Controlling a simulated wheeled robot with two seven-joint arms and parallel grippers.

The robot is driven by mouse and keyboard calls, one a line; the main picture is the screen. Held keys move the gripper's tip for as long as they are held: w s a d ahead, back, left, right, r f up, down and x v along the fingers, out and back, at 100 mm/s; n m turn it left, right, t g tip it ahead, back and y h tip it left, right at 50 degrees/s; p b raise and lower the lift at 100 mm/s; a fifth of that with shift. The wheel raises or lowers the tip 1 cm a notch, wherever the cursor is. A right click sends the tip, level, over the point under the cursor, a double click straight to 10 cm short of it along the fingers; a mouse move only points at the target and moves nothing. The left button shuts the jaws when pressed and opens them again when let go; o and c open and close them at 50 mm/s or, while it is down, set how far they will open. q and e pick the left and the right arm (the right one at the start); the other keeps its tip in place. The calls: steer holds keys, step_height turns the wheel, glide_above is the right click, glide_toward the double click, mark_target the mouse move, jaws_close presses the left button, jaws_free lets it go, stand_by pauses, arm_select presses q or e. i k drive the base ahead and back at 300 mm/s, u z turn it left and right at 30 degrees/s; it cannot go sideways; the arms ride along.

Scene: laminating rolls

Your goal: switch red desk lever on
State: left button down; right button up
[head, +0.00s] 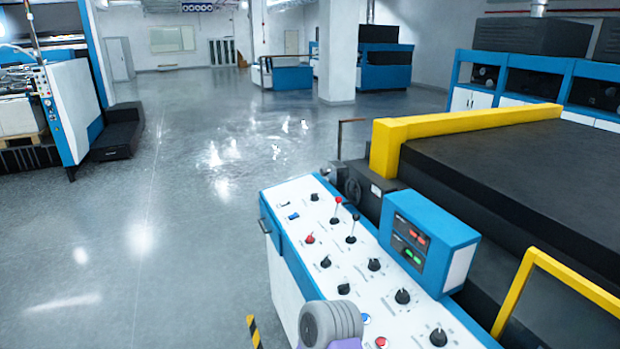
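The control desk (284,262) has a white sloping top and blue sides and stands at the lower middle. The red lever (338,202) is a thin stick with a red ball tip near the far end of the desk top, leaning slightly to the right. A similar lever with a black tip (355,218) stands just right of it. A grey ribbed rounded part with a purple piece, seemingly of my arm, covers the near left part of the desk. No gripper fingers show in this view.
A blue display box (430,238) with red and green readouts stands on the desk's right side. Several black knobs, a red-topped knob (310,239) and buttons surround the levers. A yellow-railed machine (490,118) borders the desk at right. The grey floor at left is open.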

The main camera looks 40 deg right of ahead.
mark_target(338, 200)
steer(key=i, duration=3.75)
steer(key=z, duration=4.45)
